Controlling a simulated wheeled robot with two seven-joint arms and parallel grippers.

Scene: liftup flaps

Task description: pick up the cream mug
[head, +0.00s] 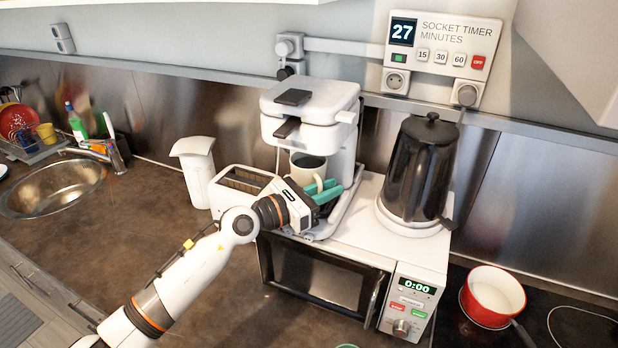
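The cream mug (306,166) stands upright under the spout of the white coffee machine (312,115), with its handle toward the front right. My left gripper (334,188) has teal fingers and is right at the front of the mug, by its handle. The fingers look a little apart; whether they touch the handle is hard to tell. The gripper hides the mug's lower part. My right gripper does not show.
The machine stands on a white microwave (412,305), beside a black jug (420,170). A toaster (240,185) and white container (197,172) are left. A red pot (492,296) is on the hob. The left counter is clear toward the sink (55,188).

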